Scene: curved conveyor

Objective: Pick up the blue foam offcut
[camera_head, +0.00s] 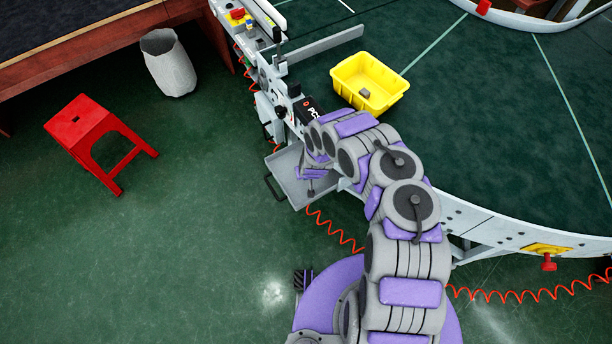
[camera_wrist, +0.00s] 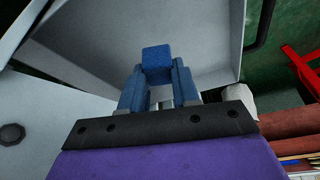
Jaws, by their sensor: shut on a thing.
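The blue foam offcut (camera_wrist: 157,62) is a small blue block in the wrist view. It sits between the tips of the two blue fingers of my gripper (camera_wrist: 158,74), which are shut on it. Behind it in that view is the pale grey inside of a metal tray (camera_wrist: 205,45). In the head view my arm reaches to this grey tray (camera_head: 288,183) at the conveyor's side. There my gripper (camera_head: 312,190) is small and partly hidden by my arm, and the offcut cannot be made out.
A yellow bin (camera_head: 345,75) with a small grey-brown object inside stands on the dark green conveyor belt (camera_head: 470,110). A red stool (camera_head: 85,128) and a grey waste basket (camera_head: 168,65) stand on the floor at left. Red coiled cables (camera_head: 335,232) hang along the conveyor frame.

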